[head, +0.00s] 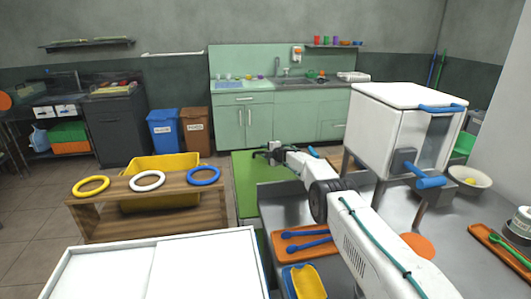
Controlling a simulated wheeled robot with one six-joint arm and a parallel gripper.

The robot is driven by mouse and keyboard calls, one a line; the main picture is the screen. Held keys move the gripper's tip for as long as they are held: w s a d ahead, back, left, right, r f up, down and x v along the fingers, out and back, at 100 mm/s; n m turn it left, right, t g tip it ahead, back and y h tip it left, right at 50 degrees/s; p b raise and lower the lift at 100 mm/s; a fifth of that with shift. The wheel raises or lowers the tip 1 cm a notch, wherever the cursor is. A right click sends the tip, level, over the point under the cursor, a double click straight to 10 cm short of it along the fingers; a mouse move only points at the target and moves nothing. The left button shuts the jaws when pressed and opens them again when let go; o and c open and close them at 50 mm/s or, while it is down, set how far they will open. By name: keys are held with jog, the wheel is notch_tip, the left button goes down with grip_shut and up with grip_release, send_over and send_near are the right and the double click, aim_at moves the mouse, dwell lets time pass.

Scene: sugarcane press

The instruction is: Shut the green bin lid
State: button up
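A green bin (243,188) shows in the head view as a flat green shape, left of the steel table and behind its corner. The table and my arm hide part of it, and I cannot tell how its lid stands. My gripper (267,153) is at the end of my outstretched arm, over or just in front of the upper part of the green shape. It is too small to tell whether it touches the green or whether its fingers are open.
A wooden shelf (150,203) with yellow, white and blue rings stands left, by a yellow crate (187,163). A blue bin (164,130) and brown bin (197,130) stand behind. The steel table (330,275) bears a white press (400,125) and trays.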

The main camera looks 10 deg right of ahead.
jog(key=shift+s+r, duration=0.15)
jog(key=shift+v, duration=3.8)
